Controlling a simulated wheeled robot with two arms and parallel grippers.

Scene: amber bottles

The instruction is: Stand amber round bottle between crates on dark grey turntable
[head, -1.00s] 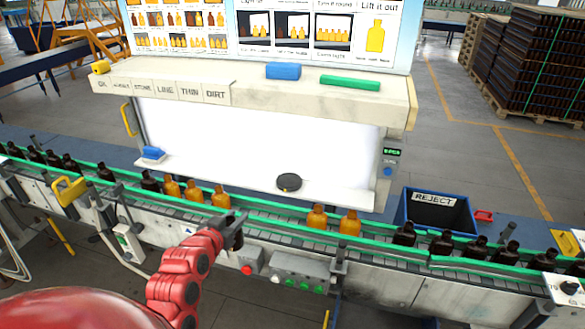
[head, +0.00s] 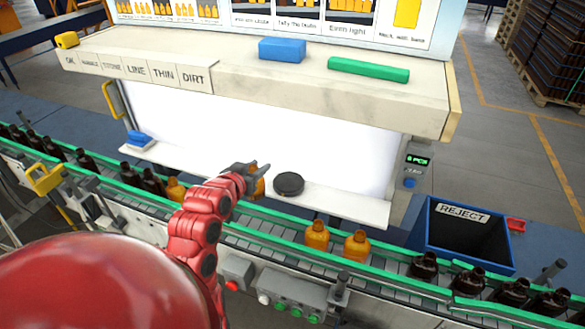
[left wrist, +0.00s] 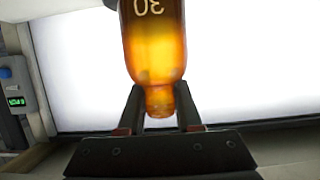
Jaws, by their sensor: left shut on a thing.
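My left gripper (head: 252,170) is in front of the lit white panel, over the light box's ledge and just left of the turntable. It is shut on the neck of an amber round bottle (head: 259,188), which is mostly hidden behind the gripper in the head view. In the left wrist view the bottle (left wrist: 154,50) has its neck between the fingers (left wrist: 160,115) and carries a "30" mark, shown inverted. The dark grey turntable (head: 289,183), a flat round disc, is empty on the ledge. My right gripper is not in view.
A blue reject bin (head: 462,214) stands at right. A blue block (head: 139,140) lies on the ledge's left. Crates (head: 553,45) are stacked far back right.

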